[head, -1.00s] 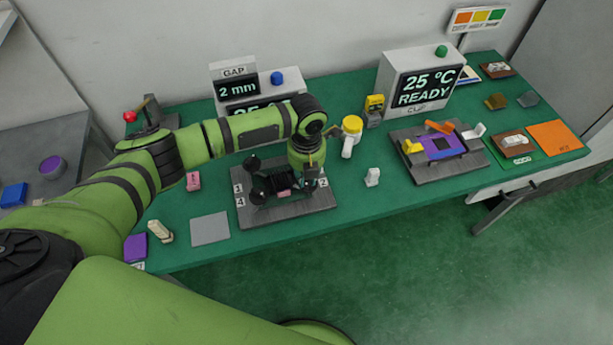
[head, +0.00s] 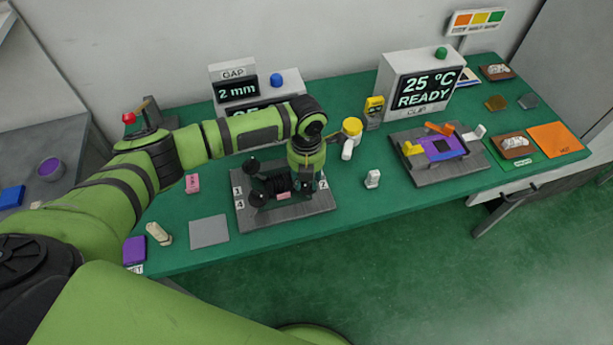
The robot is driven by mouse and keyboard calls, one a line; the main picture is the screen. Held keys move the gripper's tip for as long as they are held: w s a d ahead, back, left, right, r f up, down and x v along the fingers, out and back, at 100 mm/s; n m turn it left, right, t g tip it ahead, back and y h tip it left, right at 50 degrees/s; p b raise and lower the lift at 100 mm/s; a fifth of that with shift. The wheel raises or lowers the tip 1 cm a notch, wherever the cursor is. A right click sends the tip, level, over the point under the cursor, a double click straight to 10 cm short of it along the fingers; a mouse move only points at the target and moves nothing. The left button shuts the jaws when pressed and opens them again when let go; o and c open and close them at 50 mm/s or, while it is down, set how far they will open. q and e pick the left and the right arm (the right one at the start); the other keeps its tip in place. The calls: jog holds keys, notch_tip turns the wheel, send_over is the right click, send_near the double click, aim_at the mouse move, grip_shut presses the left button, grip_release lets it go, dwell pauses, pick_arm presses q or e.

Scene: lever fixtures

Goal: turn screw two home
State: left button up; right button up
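The grey fixture plate (head: 310,206) lies on the green table, with black knobs at its left corners: an upper one (head: 252,164) by label 1 and a lower one (head: 257,198) by label 4. A dark coil-like part (head: 277,184) with a pink tag (head: 283,196) sits between them. My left gripper (head: 307,192) points down over the plate's right side, beside a partly covered label (head: 323,183) that reads like 2. The gripper and wrist hide the screw there. The fingers are dark and small, so I cannot tell whether they hold it. My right gripper is out of view.
The display box (head: 262,92) behind my forearm reads GAP 2 mm. A yellow-topped item (head: 352,127) and a small white piece (head: 372,179) stand right of the fixture. A second fixture (head: 437,170) is further right.

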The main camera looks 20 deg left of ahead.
pick_arm(q)
notch_tip(320, 180, up, 12)
dwell(0.7)
dwell(0.4)
